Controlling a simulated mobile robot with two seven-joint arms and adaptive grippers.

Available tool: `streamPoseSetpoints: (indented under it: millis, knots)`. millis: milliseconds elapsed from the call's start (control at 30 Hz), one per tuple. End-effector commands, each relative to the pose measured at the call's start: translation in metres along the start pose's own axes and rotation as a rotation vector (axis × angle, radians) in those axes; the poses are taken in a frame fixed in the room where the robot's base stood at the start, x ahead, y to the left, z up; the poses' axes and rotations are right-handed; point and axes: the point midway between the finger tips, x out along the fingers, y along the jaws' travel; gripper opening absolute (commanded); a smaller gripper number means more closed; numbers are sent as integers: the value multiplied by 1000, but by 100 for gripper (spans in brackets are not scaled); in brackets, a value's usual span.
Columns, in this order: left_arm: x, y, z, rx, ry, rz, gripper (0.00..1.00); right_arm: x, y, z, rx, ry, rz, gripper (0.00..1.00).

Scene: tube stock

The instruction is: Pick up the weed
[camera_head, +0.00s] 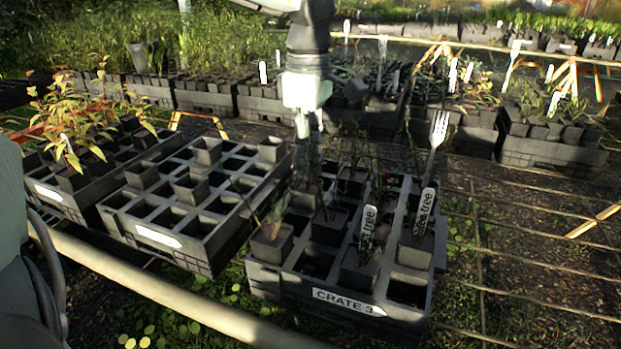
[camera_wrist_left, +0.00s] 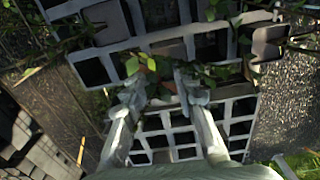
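My left gripper (camera_head: 308,132) points down over the far left part of the crate labelled CRATE 3 (camera_head: 338,303). In the left wrist view its two fingers (camera_wrist_left: 158,84) are apart. A small leafy green plant (camera_wrist_left: 150,66) shows at and between the fingertips; I cannot tell whether they touch it. I cannot tell for certain which plant is the weed. In the head view the stems below the gripper are thin and dark, partly hidden by it. My right gripper is not in view.
Rows of potted plants stand behind.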

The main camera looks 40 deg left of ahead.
Motion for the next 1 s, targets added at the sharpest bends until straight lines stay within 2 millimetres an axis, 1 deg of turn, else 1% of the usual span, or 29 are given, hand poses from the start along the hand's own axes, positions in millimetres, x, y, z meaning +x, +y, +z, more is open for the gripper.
streamPoseSetpoints:
  millis: [33,100,333,367,567,900,1000]
  knots:
    - [6,0,0,0,0,-3,28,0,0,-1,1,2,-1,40]
    - [10,0,0,-1,-1,0,28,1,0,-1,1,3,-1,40]
    - [11,0,0,-2,-2,1,28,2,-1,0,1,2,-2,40]
    - [11,0,0,-2,-2,1,25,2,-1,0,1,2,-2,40]
    - [11,0,0,-2,-2,1,0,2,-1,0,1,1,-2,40]
    - [11,0,0,-2,-2,1,0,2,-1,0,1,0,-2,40]
    - [8,1,0,-2,-2,2,0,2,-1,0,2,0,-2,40]
